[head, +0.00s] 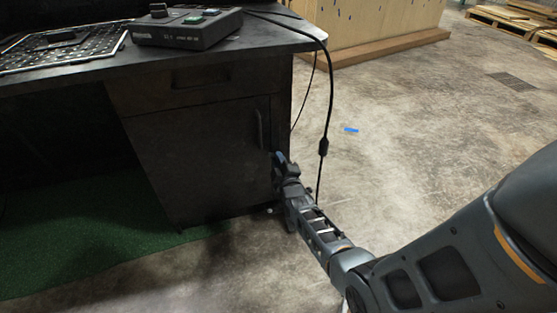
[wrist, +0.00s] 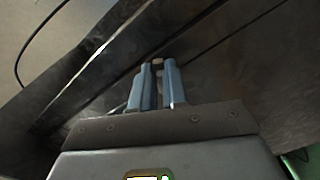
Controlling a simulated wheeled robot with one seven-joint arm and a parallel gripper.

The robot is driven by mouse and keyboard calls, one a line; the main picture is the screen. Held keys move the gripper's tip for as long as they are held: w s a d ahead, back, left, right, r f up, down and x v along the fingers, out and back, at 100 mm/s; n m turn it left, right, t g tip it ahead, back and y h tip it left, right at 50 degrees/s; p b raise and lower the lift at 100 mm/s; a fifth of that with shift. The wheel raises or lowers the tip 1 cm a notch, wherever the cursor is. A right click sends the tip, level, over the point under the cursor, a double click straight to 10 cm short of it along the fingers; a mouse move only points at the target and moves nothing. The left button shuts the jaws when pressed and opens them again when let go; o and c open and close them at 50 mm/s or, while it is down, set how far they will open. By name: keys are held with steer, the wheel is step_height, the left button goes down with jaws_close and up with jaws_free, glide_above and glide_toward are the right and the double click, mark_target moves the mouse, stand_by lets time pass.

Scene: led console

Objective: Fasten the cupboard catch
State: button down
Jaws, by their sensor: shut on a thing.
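The dark cupboard (head: 195,155) is under the desk, and its door looks closed, with a vertical bar handle (head: 259,128) near its right edge. My gripper (head: 279,158) is at the right edge of the cupboard front, lower than the handle. In the wrist view my gripper (wrist: 158,67) has its two blue-grey fingers close together on a small brownish knob (wrist: 158,60), which looks like the catch. Most of the knob is hidden between the fingertips. In the head view my gripper hides the catch, so I cannot tell its position.
A drawer (head: 185,85) is above the cupboard door. A control box (head: 188,27) stands on the desk top (head: 90,72). A black cable (head: 331,95) hangs at the desk's right side, near my arm. Concrete floor (head: 420,120) to the right is mostly clear.

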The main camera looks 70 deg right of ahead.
steer(key=n, duration=0.5)
steer(key=shift+p, duration=0.35)
steer(key=shift+n, duration=0.4)
steer(key=c, duration=1.1)
jaws_free()
steer(key=shift+c, duration=0.2)
steer(key=shift+a, duration=0.1)
steer(key=p+v, duration=0.4)
steer(key=v, duration=0.3)
steer(key=shift+s+a, duration=0.2)
steer(key=shift+s, duration=0.1)
